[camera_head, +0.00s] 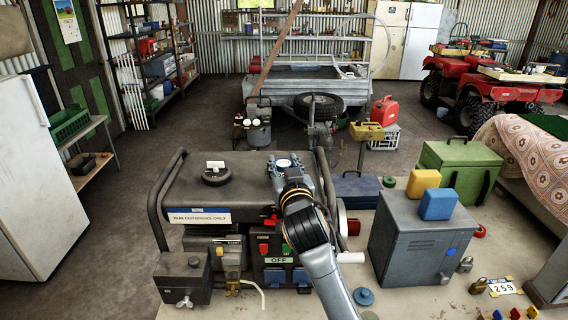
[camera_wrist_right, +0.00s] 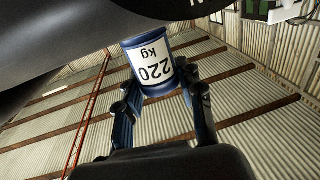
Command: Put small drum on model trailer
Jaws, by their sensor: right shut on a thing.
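The small drum (camera_wrist_right: 153,66) is blue with a white label reading "220 kg". In the right wrist view it sits between the fingers of my right gripper (camera_wrist_right: 160,94), which is shut on it. I cannot make out a small model trailer. A full-size grey metal trailer (camera_head: 300,86) stands at the back. My left gripper is not in view.
The generator (camera_head: 205,187) has raised tube handles and carries a black round item (camera_head: 216,175). To its right are a grey metal box (camera_head: 412,250) with a yellow block (camera_head: 437,204) on top, and a green box (camera_head: 461,167). A red quad (camera_head: 457,80) stands behind.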

